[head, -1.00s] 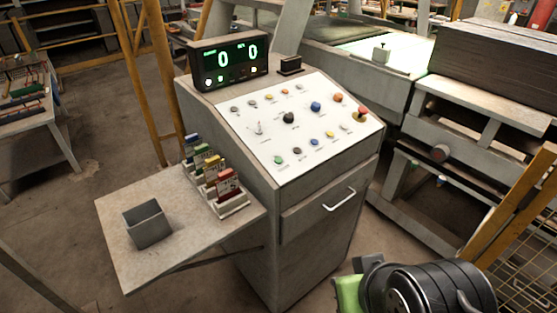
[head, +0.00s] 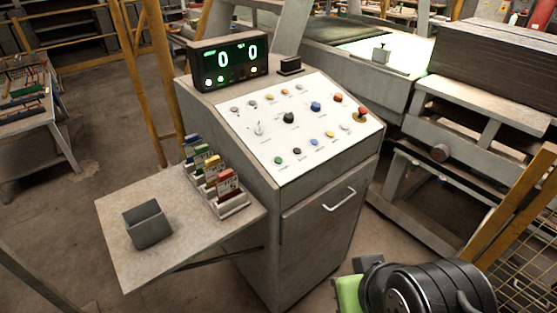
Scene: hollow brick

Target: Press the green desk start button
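The green button (head: 279,160) is a small round cap at the lower left corner of the white sloped panel (head: 262,148) on the grey control desk. Nothing covers or touches it. A dark button (head: 297,151) and a blue button (head: 313,143) sit to its right in the same row.
A display (head: 229,62) showing two zeros stands behind the panel. A red stop knob (head: 361,112) is at the panel's right.

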